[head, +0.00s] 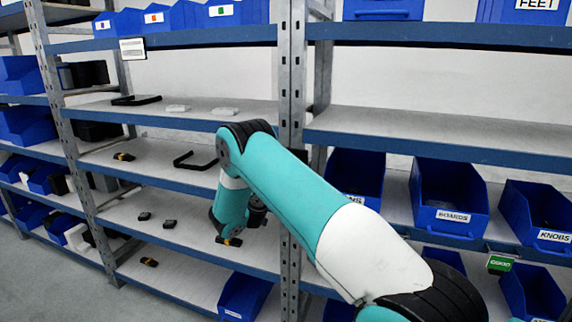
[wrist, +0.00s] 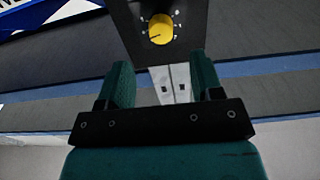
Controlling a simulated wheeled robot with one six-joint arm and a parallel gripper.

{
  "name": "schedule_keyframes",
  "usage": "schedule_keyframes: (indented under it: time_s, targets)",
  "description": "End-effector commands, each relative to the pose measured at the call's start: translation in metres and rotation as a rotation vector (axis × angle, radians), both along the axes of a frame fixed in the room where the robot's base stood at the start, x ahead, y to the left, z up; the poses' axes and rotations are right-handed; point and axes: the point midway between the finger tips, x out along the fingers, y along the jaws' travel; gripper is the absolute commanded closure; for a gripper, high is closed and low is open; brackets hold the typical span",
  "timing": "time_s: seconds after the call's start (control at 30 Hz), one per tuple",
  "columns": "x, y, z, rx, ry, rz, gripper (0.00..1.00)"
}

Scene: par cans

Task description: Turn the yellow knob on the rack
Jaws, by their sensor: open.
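In the wrist view the yellow knob (wrist: 161,29) sits on a dark panel (wrist: 184,28) with small white marks around it. A thin dark line shows on the knob's face. My gripper (wrist: 161,72) is open and empty, its two teal fingers spread left and right. The knob is beyond the fingertips in the picture, roughly centred between them, and no finger touches it. In the head view I cannot make out the knob for certain. My arm and wrist hide part of the shelf there, and the fingers do not show clearly.
The rack (head: 291,160) has grey posts and blue-edged shelves. Blue bins stand at right, including one marked BOARDS (head: 448,200) and one marked KNOBS (head: 537,215). A black handle-shaped piece (head: 194,162) and small dark items lie on the left shelves. Much shelf surface is bare.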

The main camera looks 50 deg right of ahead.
Motion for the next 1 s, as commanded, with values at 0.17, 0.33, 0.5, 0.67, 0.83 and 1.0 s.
schedule_keyframes:
  time_s: [0.17,0.33,0.5,0.67,0.83,1.0]
  targets:
    - [0.014,-0.036,0.004,-0.001,-0.002,-0.002,0.4]
    - [0.024,-0.058,0.002,-0.001,-0.001,-0.001,0.4]
    - [0.028,-0.067,0.001,-0.001,0.001,0.001,0.4]
    - [0.029,-0.069,0.0,-0.001,0.001,0.002,0.4]
    - [0.029,-0.068,0.0,-0.001,0.001,0.002,0.52]
    - [0.029,-0.068,0.0,-0.001,0.001,0.002,0.89]
